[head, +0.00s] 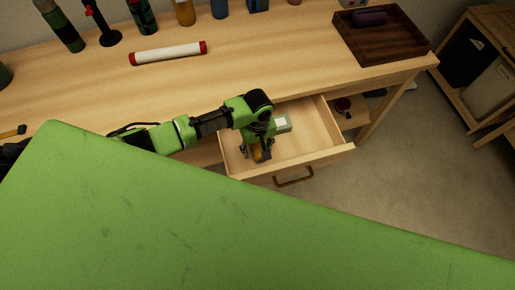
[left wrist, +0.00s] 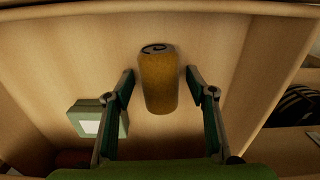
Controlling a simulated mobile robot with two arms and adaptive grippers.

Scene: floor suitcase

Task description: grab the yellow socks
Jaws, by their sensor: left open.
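The yellow socks (left wrist: 160,90), a rolled mustard-yellow bundle with a dark spiral at the end, lie in the open drawer (head: 318,150). They show only partly in the head view (head: 258,153), behind my gripper. My left gripper (left wrist: 159,74) is open, one finger on each side of the socks, with a visible gap on both sides. In the head view my left gripper (head: 256,155) reaches down into the drawer's left part. I cannot tell its exact height above the drawer floor. My right gripper is in neither view.
A green box with a white label (head: 282,124) lies in the drawer, beside the socks; it also shows in the left wrist view (left wrist: 96,124). The drawer's walls surround my gripper. The desk (head: 275,65) above holds a white-and-red tube (head: 168,53) and a dark wooden tray (head: 385,52).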

